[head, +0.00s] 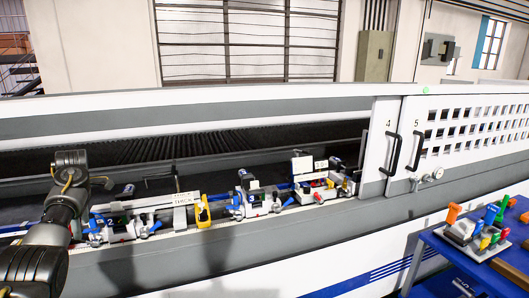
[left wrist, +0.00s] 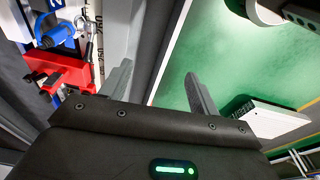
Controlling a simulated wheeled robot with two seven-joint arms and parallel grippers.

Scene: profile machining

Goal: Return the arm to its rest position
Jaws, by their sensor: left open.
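My left arm comes in at the left edge of the head view, in front of the long white and grey machine (head: 230,265). My right gripper is not in view.
Several clamps, including one in the middle (head: 255,203), stand along the machine's open front. Doors 4 (head: 378,150) and 5 (head: 465,135) are shut. A blue table (head: 440,243) at right bears a rack of coloured-handled tools (head: 480,232). A white box (left wrist: 270,119) lies on the floor.

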